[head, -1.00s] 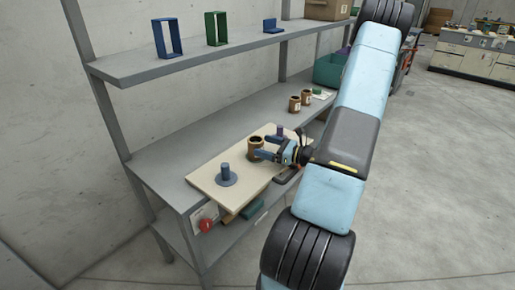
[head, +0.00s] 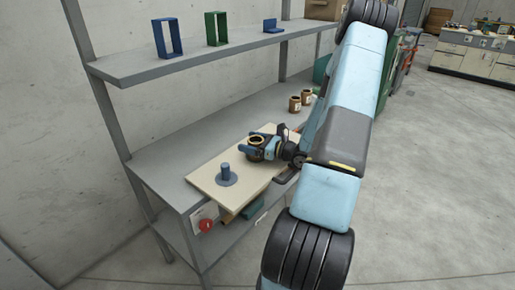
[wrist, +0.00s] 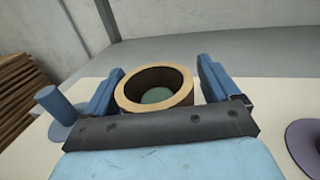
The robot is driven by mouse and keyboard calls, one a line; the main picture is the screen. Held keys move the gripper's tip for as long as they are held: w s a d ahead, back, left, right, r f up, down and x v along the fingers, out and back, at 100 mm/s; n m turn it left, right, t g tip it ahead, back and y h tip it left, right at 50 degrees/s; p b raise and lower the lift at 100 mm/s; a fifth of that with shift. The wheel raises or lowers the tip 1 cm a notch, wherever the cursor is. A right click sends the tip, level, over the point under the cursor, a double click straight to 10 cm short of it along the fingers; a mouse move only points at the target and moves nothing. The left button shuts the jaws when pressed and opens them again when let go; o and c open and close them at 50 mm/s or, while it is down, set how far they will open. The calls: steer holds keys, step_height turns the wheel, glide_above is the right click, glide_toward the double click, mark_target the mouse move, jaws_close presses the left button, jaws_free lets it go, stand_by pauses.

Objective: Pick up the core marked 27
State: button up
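A brown core (head: 256,140) stands on the pale board (head: 205,180) on the bench. In the wrist view the core (wrist: 152,102) shows as a thick tan ring with a dark hollow. My gripper (wrist: 160,70) has one blue finger on each side of it, with a narrow gap showing on both sides. My gripper also shows in the head view (head: 262,146), partly covering the core. Two more brown cores (head: 295,104) (head: 307,97) stand farther back on the bench. Their pale labels are too small to read, and I see no number on the near core.
A blue peg on a round base (head: 226,176) stands at the board's near end. A purple disc (wrist: 306,145) lies right of my gripper in the wrist view. The shelf (head: 200,58) above holds a blue frame (head: 167,38), a green frame (head: 216,29) and a blue part.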

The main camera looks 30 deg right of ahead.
steer(key=c, duration=0.9)
steer(key=shift+c, duration=0.2)
